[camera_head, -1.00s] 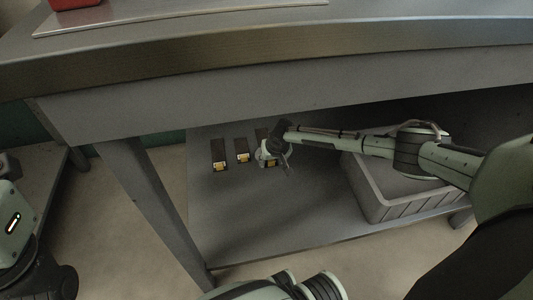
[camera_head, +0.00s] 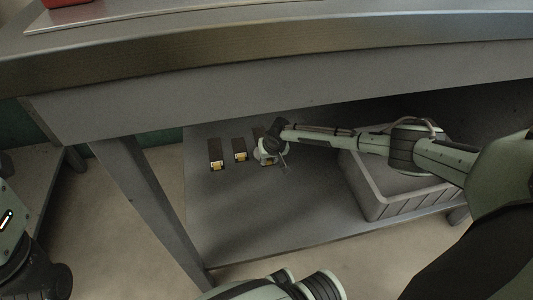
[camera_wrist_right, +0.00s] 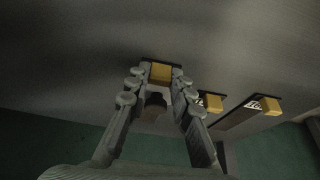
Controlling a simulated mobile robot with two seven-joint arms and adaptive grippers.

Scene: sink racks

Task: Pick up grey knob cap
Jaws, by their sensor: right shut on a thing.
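My right gripper (camera_head: 284,165) reaches under the counter to the lower shelf, at the rightmost of three dark strips with yellow ends. In the right wrist view its two fingers (camera_wrist_right: 162,76) are closed in around a small dark grey rounded piece (camera_wrist_right: 155,101), which looks like the grey knob cap. A yellow block (camera_wrist_right: 161,73) shows between the fingertips. In the head view the cap is too small and covered to make out. My left gripper is not in view.
Two dark strips with yellow ends (camera_head: 215,155) (camera_head: 240,151) stand left of the gripper. A grey bin (camera_head: 400,207) is on the shelf to the right, below my arm. The counter edge (camera_head: 250,55) hangs above, and a table leg (camera_head: 150,205) stands at left. The front shelf is clear.

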